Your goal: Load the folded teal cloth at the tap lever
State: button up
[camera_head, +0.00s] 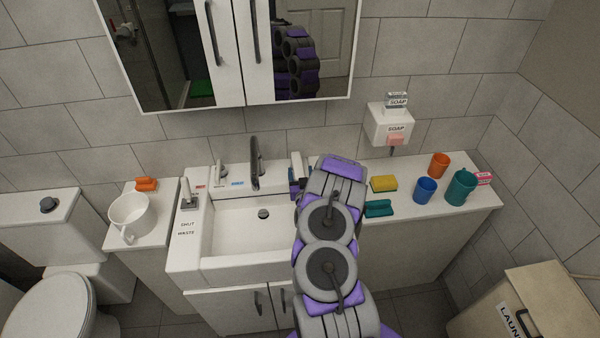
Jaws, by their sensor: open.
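The folded teal cloth (379,208) lies flat on the counter to the right of the basin, apart from my gripper. My gripper (298,181) is open at the right rear of the basin, partly hidden behind my arm. A pale upright lever (296,160) stands right at the gripper; I cannot tell whether they touch. Another pale lever (220,173) stands left of the dark curved tap spout (256,162), near red and blue labels. A third lever (187,193) stands on the basin's left ledge, above the words SHUT and WASTE.
A soap dispenser (390,125) is on the wall. The basin (235,235) looks empty.

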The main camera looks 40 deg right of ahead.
jog(key=shift+w+r, duration=0.1)
jog(key=shift+w, duration=0.4)
jog(key=shift+w+a+r, duration=0.15)
jog(key=shift+a, duration=0.05)
jog(key=shift+d, duration=0.1)
jog(key=shift+d, duration=0.25)
jog(key=c, duration=0.4)
jog(key=shift+a, duration=0.1)
grip_shut()
